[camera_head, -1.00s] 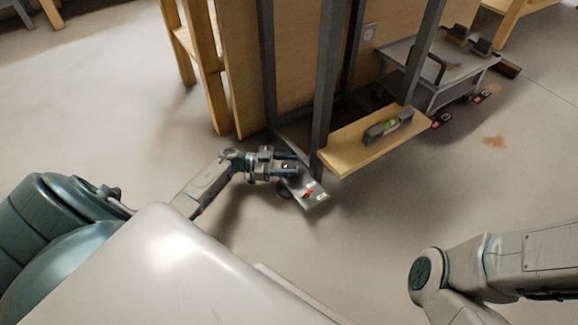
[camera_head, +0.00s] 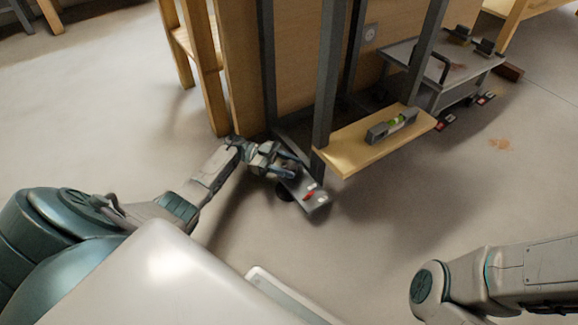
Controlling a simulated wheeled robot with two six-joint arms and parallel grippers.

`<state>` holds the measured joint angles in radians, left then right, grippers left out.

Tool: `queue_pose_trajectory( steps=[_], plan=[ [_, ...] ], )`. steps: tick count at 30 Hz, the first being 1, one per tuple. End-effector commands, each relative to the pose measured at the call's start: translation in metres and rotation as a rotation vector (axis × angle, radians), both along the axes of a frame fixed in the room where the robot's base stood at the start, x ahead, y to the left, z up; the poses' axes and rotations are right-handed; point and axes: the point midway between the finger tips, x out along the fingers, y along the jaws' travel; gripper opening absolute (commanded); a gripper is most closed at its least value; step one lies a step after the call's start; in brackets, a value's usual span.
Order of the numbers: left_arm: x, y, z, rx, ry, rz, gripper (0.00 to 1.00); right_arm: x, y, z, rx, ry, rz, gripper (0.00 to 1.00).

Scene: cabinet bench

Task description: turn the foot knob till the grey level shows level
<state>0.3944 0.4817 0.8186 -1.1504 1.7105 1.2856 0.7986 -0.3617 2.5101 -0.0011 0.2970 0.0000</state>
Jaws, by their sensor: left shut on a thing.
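The grey level (camera_head: 391,126) lies on the wooden shelf board (camera_head: 365,147) between the dark frame posts. My left gripper (camera_head: 288,170) is low beside the near post, at a grey plate (camera_head: 315,201) with red and white marks. It is shut on the foot knob, which the fingers mostly hide. A dark round foot (camera_head: 284,195) shows on the floor below the plate. My right arm comes in at the lower right, and its gripper is out of view.
A grey low cart (camera_head: 440,72) with a black handle stands behind the shelf at the right. A wooden panel and posts (camera_head: 208,75) rise behind my left gripper. The floor in front of the shelf is clear, with a brown stain at the right.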

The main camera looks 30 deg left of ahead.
Motion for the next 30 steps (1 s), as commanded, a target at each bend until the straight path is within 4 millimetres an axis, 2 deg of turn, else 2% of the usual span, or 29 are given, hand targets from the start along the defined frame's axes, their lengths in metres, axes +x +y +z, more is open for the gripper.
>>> queue_pose_trajectory(
  steps=[3,4,7,15,19,23,30],
  plan=[
    [0.0,-0.001,-0.001,0.0,0.001,0.0,0.21,0.0,0.0,0.0,0.0,0.0,0.0,0.0],
    [0.0,-0.001,-0.001,0.0,0.001,0.0,0.46,0.0,0.0,0.0,0.0,0.0,0.0,0.0],
    [0.0,-0.001,-0.001,0.0,0.001,0.0,0.65,0.0,0.0,0.0,0.0,0.0,0.0,0.0],
    [0.0,0.0,0.0,0.0,0.0,0.001,0.65,0.0,0.0,0.0,0.0,0.0,0.0,0.0],
    [-0.001,0.008,0.001,0.001,0.002,0.002,0.65,0.0,0.0,0.003,0.0,-0.001,0.0,0.0],
    [-0.005,0.03,0.002,0.001,0.003,0.005,0.65,0.0,0.0,0.008,-0.001,-0.001,-0.001,0.0],
    [-0.013,0.074,-0.001,0.001,0.002,0.004,0.65,-0.001,0.0,0.005,0.0,-0.003,-0.001,0.0]
  ],
)
